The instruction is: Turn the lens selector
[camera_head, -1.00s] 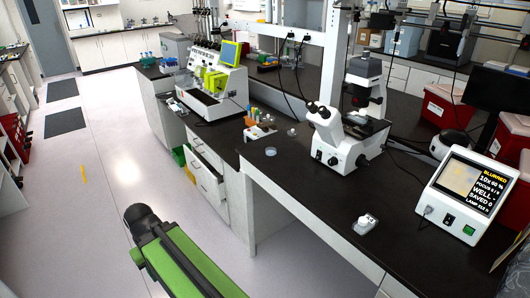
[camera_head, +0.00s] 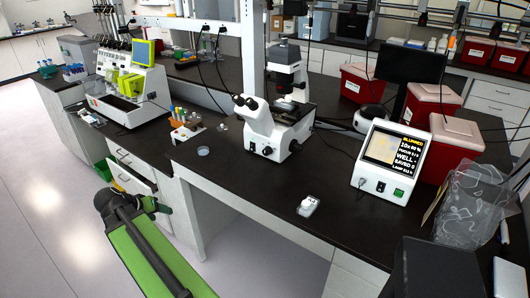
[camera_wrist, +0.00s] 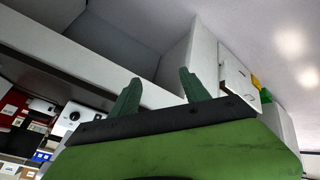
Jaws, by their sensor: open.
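The white microscope (camera_head: 276,125) stands on the black bench, with eyepieces at its left and dark knobs low on its body. I cannot make out which part is the lens selector. The microscope's base with a dark knob (camera_wrist: 72,117) also seems to show, tilted, at the left of the wrist view. A display box (camera_head: 391,161) at its right reads "BLURRED", "10x" and a focus line. My gripper (camera_wrist: 158,78) is open and empty, its two green fingers apart. It is left of the bench front, well away from the microscope.
The black bench (camera_head: 250,190) has an open kneehole below and drawers (camera_head: 130,178) at the left. A small white device (camera_head: 308,206) lies near the front edge. A round dish (camera_head: 203,151) and a tube rack (camera_head: 185,131) stand left of the microscope. Red bins (camera_head: 430,107) stand behind the display.

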